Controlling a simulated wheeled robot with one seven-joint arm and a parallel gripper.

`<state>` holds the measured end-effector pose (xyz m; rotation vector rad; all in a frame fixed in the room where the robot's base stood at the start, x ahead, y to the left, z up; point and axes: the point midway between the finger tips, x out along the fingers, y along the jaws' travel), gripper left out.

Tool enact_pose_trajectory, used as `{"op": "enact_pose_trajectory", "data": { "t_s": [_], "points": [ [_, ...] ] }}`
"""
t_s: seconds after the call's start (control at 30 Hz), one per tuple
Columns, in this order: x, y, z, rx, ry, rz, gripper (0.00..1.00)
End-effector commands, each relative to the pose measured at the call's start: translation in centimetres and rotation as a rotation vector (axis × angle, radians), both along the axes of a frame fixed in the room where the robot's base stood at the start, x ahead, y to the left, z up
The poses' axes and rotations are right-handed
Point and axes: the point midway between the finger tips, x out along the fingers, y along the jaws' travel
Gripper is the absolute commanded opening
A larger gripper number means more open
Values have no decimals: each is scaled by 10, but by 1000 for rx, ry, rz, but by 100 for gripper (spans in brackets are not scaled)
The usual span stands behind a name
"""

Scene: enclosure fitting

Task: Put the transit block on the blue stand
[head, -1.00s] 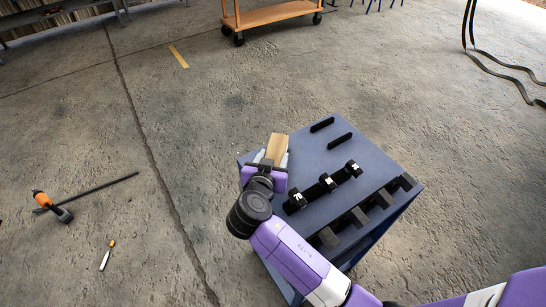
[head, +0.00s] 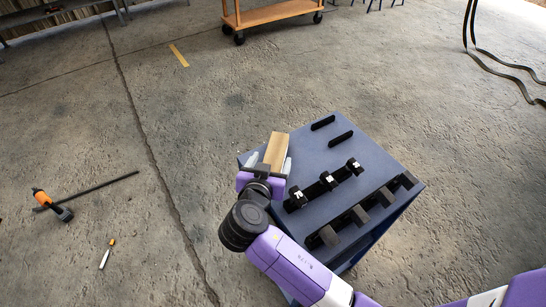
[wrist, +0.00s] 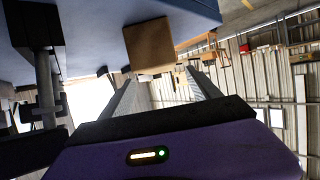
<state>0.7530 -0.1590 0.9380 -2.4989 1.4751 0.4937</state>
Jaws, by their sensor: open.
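The transit block, a tan wooden block (head: 276,149), rests at the left edge of the blue stand (head: 316,158). In the wrist view the block (wrist: 150,46) shows beyond the fingertips, by the stand's blue surface (wrist: 90,22). My gripper (head: 270,164) is open at the block's near end, with one finger on each side of it in the head view. In the wrist view the space between my gripper's fingers (wrist: 160,88) is empty. I cannot tell whether a finger touches the block.
Black fittings with white-marked clamps (head: 326,183) and a row of dark blocks (head: 361,213) stand on the stand's right part. Two black bars (head: 331,131) lie at its back. An orange-and-black tool (head: 49,204) and a screwdriver (head: 106,254) lie on the floor.

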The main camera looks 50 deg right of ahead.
Motion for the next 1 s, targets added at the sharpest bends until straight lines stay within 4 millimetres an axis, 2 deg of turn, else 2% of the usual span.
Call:
{"op": "enact_pose_trajectory", "data": {
  "t_s": [0.03, 0.2, 0.4, 0.6, 1.0],
  "points": [
    [-4, 11, 2, 1, -2, 6, 72],
    [-20, 38, 16, 1, -2, 4, 72],
    [-32, 60, 27, 1, -1, 3, 72],
    [-37, 67, 32, 0, -1, 0, 72],
    [-37, 67, 31, 0, -1, 0, 72]
  ]
}}
